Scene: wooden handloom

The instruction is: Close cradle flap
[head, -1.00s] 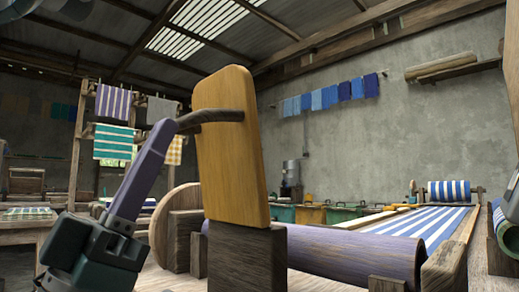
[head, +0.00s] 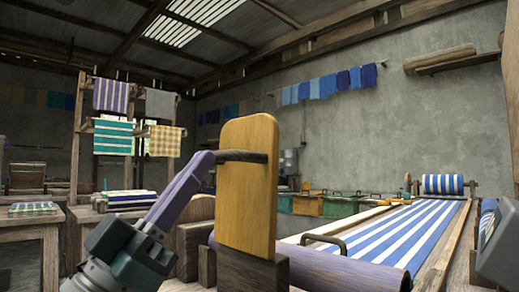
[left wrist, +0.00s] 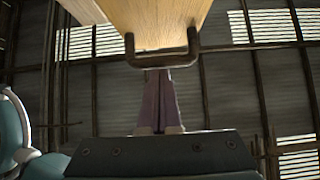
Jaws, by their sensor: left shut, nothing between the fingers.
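The cradle flap (head: 248,190) is an upright yellow-orange wooden board on a dark wooden block (head: 254,270). A dark bar handle (head: 242,156) sticks out to the left near its top. My left gripper (head: 212,158), with purple fingers, reaches up from the lower left, its tips at the outer end of the handle. In the left wrist view, the shut fingers (left wrist: 161,85) point at the U-shaped handle (left wrist: 165,61) under the flap (left wrist: 145,22). I see nothing held; whether the tips touch the handle is unclear. My right gripper's fingers are not visible.
A purple roller (head: 335,272) lies right of the flap, with another dark handle (head: 325,241) above it. Blue-and-white striped cloth (head: 415,230) stretches behind. Wooden tables (head: 30,220) and a towel rack (head: 75,150) stand at the left.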

